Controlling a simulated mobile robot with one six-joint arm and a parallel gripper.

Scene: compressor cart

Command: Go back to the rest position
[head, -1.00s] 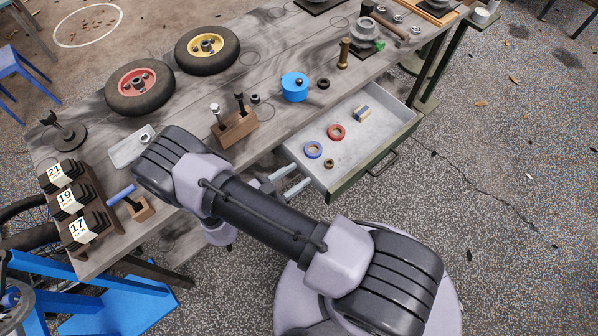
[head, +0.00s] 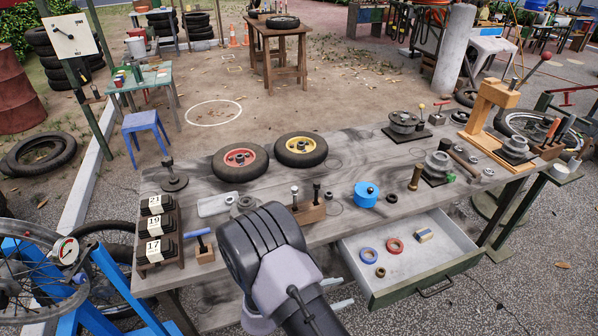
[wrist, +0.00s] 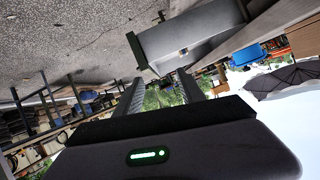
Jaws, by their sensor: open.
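My gripper (wrist: 160,88) shows in the wrist view with its two fingers apart and nothing between them. It is in the air in front of the workbench, pointing past the underside of the open drawer (wrist: 185,48). In the head view my arm rises from the bottom edge and bends in front of the workbench (head: 350,150). It hides part of the bench's front edge. The drawer (head: 385,285) stands open there, holding a blue tape ring (head: 368,256), a red ring (head: 394,246) and a small yellow-and-blue block (head: 424,236).
On the bench are a red-hubbed wheel (head: 240,161), a yellow-hubbed wheel (head: 301,150), a blue round container (head: 366,194), a wooden block with upright tools (head: 309,213) and a rack numbered 21, 19, 17 (head: 158,232). A blue stand (head: 100,290) is at the left. Open pavement lies right.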

